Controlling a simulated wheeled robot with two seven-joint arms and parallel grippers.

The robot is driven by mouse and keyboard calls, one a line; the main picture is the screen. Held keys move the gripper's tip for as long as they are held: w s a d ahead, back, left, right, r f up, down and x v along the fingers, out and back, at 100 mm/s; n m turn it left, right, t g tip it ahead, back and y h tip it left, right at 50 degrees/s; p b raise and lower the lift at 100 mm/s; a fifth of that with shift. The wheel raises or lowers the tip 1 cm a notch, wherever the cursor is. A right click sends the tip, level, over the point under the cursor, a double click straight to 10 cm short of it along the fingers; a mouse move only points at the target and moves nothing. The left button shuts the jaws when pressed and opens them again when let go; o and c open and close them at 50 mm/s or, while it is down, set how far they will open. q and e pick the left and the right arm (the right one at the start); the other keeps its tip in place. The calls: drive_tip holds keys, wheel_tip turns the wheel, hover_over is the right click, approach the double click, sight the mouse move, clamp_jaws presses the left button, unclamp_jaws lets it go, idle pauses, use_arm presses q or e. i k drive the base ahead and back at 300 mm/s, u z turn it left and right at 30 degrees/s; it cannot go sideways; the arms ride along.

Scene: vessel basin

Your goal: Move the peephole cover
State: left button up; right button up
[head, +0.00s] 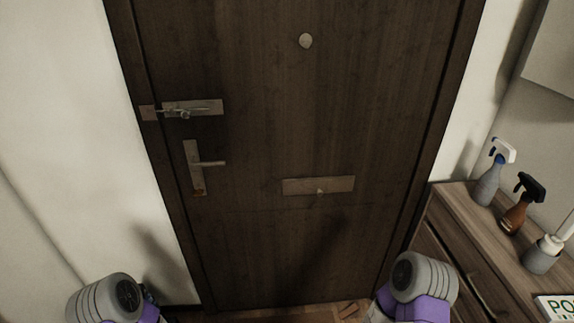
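The peephole cover (305,41) is a small, pale, roundish disc high on the dark wooden door (265,75), right of the door's middle line. Whether the peephole lies behind it cannot be seen. Parts of my two arms, grey and purple, show at the bottom left and bottom right, well below the cover. Neither of my grippers shows its fingers, and nothing of mine touches the door.
A slide latch (193,109) and a lever handle (207,164) sit at the door's left. A mail-slot plate (318,186) is lower down.

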sight(306, 41)
drive_tip(key=u, duration=0.3)
drive_tip(key=i, duration=0.9)
drive_tip(key=z, duration=0.35)
